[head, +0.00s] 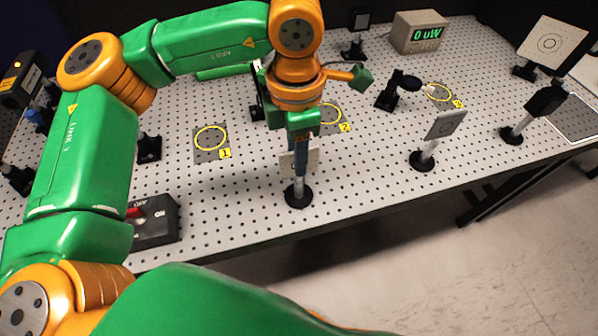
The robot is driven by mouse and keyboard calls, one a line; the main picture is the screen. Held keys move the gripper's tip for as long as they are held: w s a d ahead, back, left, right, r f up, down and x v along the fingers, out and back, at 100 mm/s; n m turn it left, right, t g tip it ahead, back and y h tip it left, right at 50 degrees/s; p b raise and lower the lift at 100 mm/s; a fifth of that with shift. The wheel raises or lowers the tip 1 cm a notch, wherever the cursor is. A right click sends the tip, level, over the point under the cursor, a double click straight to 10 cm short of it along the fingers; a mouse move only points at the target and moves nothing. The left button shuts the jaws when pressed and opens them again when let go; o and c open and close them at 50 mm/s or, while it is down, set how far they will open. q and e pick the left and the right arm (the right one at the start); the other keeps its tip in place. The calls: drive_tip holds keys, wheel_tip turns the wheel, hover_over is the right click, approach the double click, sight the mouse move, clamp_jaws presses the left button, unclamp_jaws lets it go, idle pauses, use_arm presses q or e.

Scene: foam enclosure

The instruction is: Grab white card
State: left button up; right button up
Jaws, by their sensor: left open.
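A small pale card (312,160) stands upright on a post with a round black base (298,196) near the front edge of the perforated table, at the middle of the head view. My left gripper (300,150) points down right at this card and covers much of it. Its jaws are open; whether the fingers touch the card or straddle it, I cannot tell. A larger white card with a ring target (552,43) stands at the far right. My right gripper is out of view.
A grey plate on a post (445,125) stands to the right, and a dark-headed post (545,100) beyond it. A black switch box (153,222) sits front left. A meter reading 0 uW (418,33) is at the back. Numbered yellow rings (210,138) mark the table.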

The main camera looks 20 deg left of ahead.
use_arm(q)
drive_tip(key=shift+w+f, duration=0.15)
drive_tip(key=shift+f, duration=0.3)
drive_tip(key=shift+w+d+f, duration=0.1)
drive_tip(key=shift+w+f, duration=0.05)
drive_tip(key=shift+w, duration=0.05)
drive_tip(key=shift+s, duration=0.1)
clamp_jaws()
idle(0.8)
